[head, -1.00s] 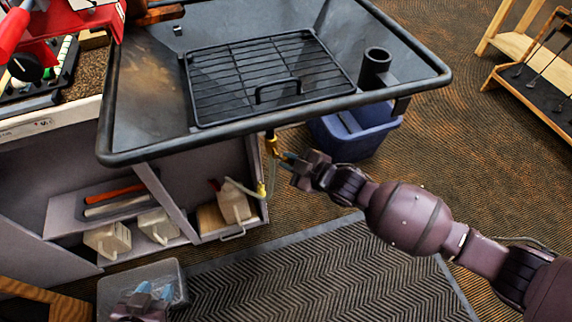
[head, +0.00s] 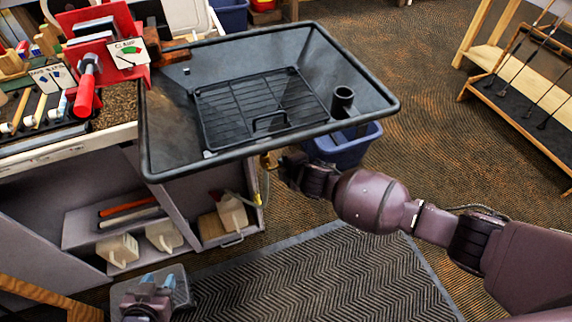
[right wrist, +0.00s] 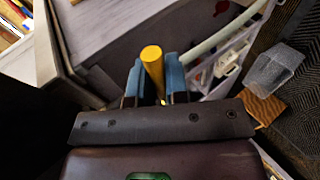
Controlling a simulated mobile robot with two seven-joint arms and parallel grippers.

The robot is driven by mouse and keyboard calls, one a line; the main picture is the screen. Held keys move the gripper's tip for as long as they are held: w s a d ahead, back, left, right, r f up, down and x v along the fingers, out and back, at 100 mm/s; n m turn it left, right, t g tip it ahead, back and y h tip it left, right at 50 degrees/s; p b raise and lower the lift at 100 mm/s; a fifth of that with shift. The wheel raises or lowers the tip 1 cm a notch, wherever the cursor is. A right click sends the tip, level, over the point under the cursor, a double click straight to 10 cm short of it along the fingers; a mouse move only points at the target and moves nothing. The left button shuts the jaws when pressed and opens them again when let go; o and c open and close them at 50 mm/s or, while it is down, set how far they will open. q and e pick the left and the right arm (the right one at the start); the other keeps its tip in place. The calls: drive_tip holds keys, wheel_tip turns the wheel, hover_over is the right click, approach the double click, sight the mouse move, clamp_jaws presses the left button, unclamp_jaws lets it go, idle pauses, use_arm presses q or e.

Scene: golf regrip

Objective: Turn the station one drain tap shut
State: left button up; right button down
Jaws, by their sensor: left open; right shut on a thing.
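The drain tap (head: 264,161) hangs under the front edge of the black drain tray (head: 172,116) in the head view. My right gripper (head: 281,165) is at the tap, its fingertips mostly hidden there. In the right wrist view, the tap's yellow handle (right wrist: 152,62) stands between the blue fingers of my right gripper (right wrist: 153,82), which is shut on it. How far the tap is turned I cannot tell. My left gripper (head: 158,282) is open and low at the bottom of the head view, in front of a clear tub (head: 183,289).
A black rack (head: 222,132) lies in the tray. A blue bin (head: 345,150) stands below the tray's right side. Shelves under the bench hold white jugs (head: 164,236). A dark mat (head: 310,275) lies on the floor. A wooden club rack (head: 490,60) stands at the right.

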use_arm(q)
drive_tip(key=shift+s+a+r, duration=0.1)
drive_tip(key=shift+s+r, duration=0.05)
drive_tip(key=shift+r, duration=0.05)
use_arm(e)
drive_tip(key=shift+r, duration=0.15)
use_arm(q)
drive_tip(key=shift+w+r, duration=0.3)
drive_tip(key=shift+w, duration=0.05)
use_arm(e)
drive_tip(key=c, duration=1.1)
unclamp_jaws()
use_arm(q)
drive_tip(key=shift+w+r, duration=0.1)
drive_tip(key=shift+w, duration=0.05)
drive_tip(key=shift+r, duration=0.1)
use_arm(e)
drive_tip(key=shift+r, duration=0.1)
